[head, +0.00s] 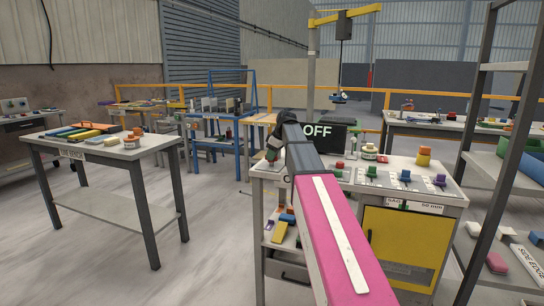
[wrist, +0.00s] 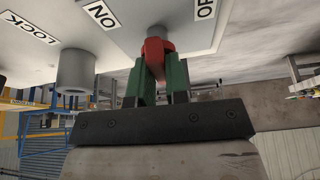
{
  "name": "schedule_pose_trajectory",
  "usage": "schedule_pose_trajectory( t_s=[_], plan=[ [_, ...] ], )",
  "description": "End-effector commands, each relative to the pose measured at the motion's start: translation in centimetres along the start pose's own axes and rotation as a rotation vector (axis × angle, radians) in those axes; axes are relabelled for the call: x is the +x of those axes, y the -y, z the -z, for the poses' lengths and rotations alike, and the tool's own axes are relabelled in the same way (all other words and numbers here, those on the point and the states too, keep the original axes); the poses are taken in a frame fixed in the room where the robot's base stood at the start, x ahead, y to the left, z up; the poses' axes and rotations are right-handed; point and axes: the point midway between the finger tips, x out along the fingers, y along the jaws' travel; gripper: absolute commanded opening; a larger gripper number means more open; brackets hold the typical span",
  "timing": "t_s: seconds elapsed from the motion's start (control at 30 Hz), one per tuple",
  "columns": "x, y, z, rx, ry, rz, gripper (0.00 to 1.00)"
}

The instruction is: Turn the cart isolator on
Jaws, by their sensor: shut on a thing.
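The isolator's red handle (wrist: 155,50) shows at the top middle of the wrist view, on a pale grey plate (wrist: 150,18). An ON label (wrist: 101,13) lies to its left and a partly cut-off OFF label (wrist: 205,8) to its right. My gripper (wrist: 158,68) has its green fingers on either side of the red handle and is shut on it. In the head view my gripper (head: 273,154) is at the left end of the cart (head: 450,198). My arm hides much of this area, and I cannot make out the handle there.
A grey cylinder (wrist: 75,72) stands out near a LOCK label (wrist: 30,28) in the wrist view. A dark OFF sign (head: 318,131) stands behind my arm. Several coloured controls sit on the cart top. A workbench (head: 110,152) stands left, a shelf rack (head: 490,130) right; the left floor is clear.

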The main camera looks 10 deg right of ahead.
Motion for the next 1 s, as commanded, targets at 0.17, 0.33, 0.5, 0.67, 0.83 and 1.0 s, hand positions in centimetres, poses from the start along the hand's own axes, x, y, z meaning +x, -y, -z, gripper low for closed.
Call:
schedule_pose_trajectory(
  t_s=[0.17, 0.33, 0.5, 0.67, 0.83, 1.0],
  plan=[
    [-0.04, 0.16, -0.04, 0.102, 0.000, -0.044, 0.00],
    [-0.04, 0.25, 0.00, 0.241, -0.001, -0.101, 0.00],
    [-0.02, 0.29, 0.07, 0.390, -0.001, -0.163, 0.00],
    [-0.03, 0.29, 0.08, 0.530, -0.002, -0.221, 0.00],
    [0.01, 0.34, 0.16, 0.679, -0.001, -0.283, 0.00],
    [0.01, 0.32, 0.20, 0.828, -0.001, -0.345, 0.00]
  ],
)
